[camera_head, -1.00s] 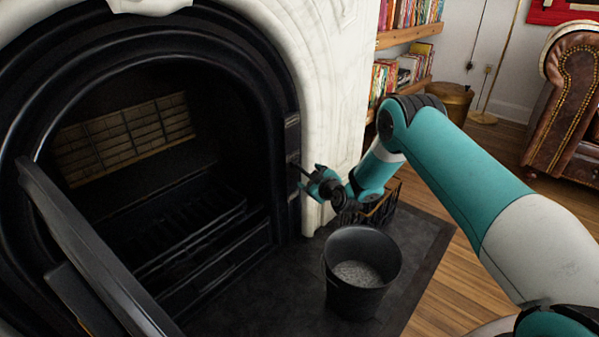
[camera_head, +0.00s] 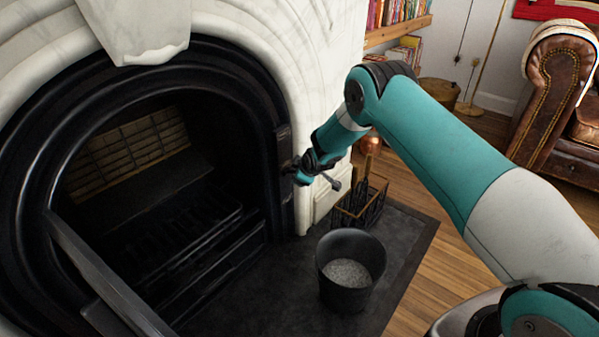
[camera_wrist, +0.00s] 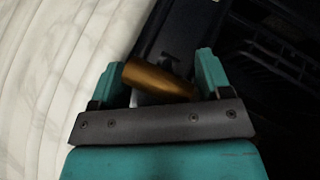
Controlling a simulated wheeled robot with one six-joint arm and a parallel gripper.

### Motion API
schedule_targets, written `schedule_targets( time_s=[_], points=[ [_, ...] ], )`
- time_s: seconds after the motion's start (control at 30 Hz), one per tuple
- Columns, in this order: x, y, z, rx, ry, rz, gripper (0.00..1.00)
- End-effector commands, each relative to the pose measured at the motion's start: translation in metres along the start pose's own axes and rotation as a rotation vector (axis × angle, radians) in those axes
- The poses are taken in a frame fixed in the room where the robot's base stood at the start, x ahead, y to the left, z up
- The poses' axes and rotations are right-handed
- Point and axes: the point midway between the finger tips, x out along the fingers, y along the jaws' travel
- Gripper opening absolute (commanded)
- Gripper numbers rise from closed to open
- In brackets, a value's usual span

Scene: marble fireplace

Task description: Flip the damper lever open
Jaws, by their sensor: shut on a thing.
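The damper lever (camera_wrist: 160,80) shows in the wrist view as a smooth, brass-coloured grip lying slightly tilted between my fingers. It sits by a dark plate (camera_wrist: 182,28) on the fireplace frame. My gripper (camera_wrist: 160,76) is shut on it, with one teal finger at each side. In the head view my gripper (camera_head: 296,174) is at the right edge of the black cast-iron fireplace (camera_head: 262,110). There my fingers and wrist hide most of the lever.
A dark bucket of grey ash (camera_head: 350,292) stands on the slate hearth (camera_head: 398,262) below my arm. White marble (camera_head: 318,70) surrounds the fireplace. A leather armchair (camera_head: 560,110) stands far right. Wooden floor between is clear.

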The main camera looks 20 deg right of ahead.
Motion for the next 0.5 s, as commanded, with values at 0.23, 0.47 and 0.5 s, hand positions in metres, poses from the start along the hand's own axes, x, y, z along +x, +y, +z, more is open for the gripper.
schedule_targets(
  time_s=[0.23, 0.47, 0.5],
  points=[
    [-0.005, 0.0167, -0.0048, 0.008, 0.009, 0.029, 0.28],
    [-0.0052, 0.0175, -0.0051, 0.008, 0.009, 0.031, 0.29],
    [-0.0052, 0.0176, -0.0051, 0.008, 0.009, 0.031, 0.29]
  ],
)
